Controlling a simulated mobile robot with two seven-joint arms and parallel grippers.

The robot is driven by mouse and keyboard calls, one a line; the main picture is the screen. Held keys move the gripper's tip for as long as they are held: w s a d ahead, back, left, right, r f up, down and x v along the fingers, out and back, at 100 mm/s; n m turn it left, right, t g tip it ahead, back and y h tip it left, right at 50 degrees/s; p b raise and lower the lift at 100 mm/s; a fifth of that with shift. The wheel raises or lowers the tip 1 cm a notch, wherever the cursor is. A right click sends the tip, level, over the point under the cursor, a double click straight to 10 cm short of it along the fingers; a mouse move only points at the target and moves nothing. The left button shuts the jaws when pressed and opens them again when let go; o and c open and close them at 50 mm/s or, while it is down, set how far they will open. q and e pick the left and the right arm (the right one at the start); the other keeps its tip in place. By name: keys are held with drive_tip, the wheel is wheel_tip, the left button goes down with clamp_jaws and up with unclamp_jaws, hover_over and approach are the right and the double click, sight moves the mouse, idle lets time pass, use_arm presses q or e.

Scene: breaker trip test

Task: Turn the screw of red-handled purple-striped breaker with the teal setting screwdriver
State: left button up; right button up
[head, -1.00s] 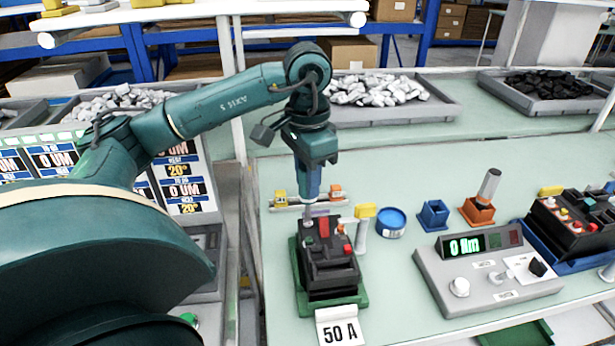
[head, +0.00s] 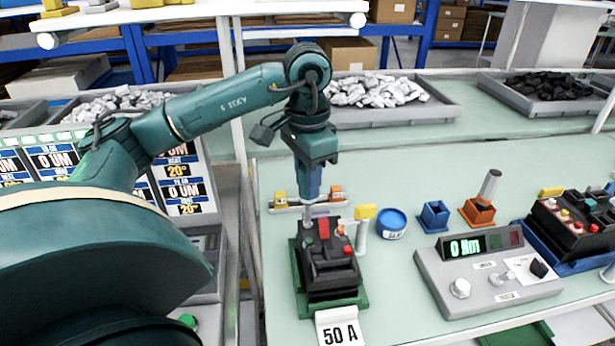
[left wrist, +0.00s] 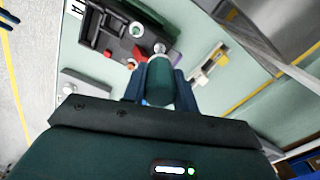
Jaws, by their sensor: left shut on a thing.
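The breaker (head: 330,272) stands in a green cradle (head: 351,302) behind a "50 A" card. Its red handle (head: 323,228) is on top, and a purple stripe shows beside it in the left wrist view (left wrist: 147,49). My left gripper (head: 309,192) is upright above the breaker's back left part, shut on the teal screwdriver (left wrist: 160,80). In the left wrist view its handle sits between the blue fingers. The shaft points down to the breaker's top; whether the tip sits in the screw cannot be told. My right gripper is not in view.
Right of the breaker are a yellow-topped post (head: 363,225), a blue tin (head: 391,223), a blue holder (head: 434,215), an orange stand (head: 477,212) and a grey meter (head: 490,285) reading 0 Nm. Another breaker (head: 573,222) stands far right. Trays of parts line the back.

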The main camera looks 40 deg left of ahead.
use_arm(q)
drive_tip(key=shift+f+b, duration=0.6)
drive_tip(key=shift+b, duration=0.05)
idle(0.6)
drive_tip(key=shift+m, duration=0.3)
drive_tip(key=shift+m+b, duration=0.45)
drive_tip(key=shift+m, duration=0.15)
drive_tip(key=shift+r, duration=0.2)
drive_tip(key=shift+r+p, duration=0.95)
drive_tip(key=shift+r, duration=0.2)
